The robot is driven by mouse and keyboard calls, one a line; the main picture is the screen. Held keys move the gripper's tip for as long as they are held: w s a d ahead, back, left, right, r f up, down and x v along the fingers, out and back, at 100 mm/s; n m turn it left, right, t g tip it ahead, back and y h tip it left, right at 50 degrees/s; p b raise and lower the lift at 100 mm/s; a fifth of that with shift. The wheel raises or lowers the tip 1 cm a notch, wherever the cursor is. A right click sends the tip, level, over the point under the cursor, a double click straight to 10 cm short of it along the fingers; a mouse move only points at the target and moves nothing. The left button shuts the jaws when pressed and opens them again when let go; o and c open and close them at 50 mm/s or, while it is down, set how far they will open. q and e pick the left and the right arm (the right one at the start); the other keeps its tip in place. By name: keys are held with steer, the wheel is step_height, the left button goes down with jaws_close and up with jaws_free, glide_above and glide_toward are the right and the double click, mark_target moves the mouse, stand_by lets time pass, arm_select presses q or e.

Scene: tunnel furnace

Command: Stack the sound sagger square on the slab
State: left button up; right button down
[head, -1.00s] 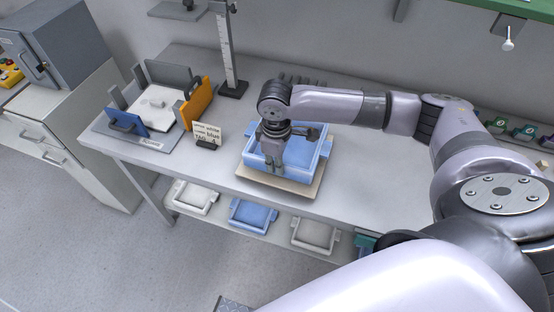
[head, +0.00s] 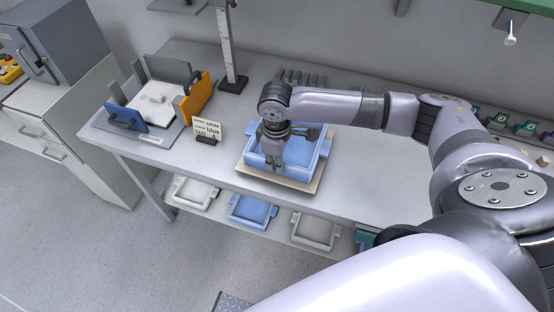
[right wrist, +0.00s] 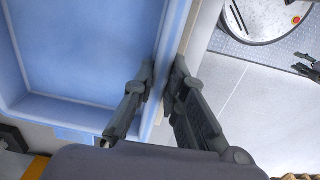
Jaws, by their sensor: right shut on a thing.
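A blue, square, open tray-like sagger (head: 300,154) is over the tan slab (head: 297,187) on the bench, and appears to rest on it. The slab's edge shows along the front and right. The sagger looks level and roughly in line with the slab. My right gripper (head: 273,166) is at the sagger's front wall, fingers pointing down. In the right wrist view its fingers (right wrist: 155,95) are shut on the blue wall, one on each side. The sagger's near left part is partly hidden by the gripper. A small dark shape (right wrist: 308,66) there may be my left gripper.
Left on the bench is a fixture with blue (head: 127,118) and orange (head: 197,98) plates around a white piece (head: 157,99). A small sign (head: 207,130) and an upright scale (head: 229,50) stand nearby. White, blue and grey trays (head: 252,212) sit on the lower shelf.

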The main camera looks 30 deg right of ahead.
steer(key=shift+w, duration=0.1)
steer(key=c, duration=1.5)
jaws_free()
steer(key=shift+f, duration=0.1)
steer(key=shift+c, duration=0.2)
step_height(320, 180, up, 12)
steer(key=shift+s, duration=0.2)
steer(key=shift+a, duration=0.15)
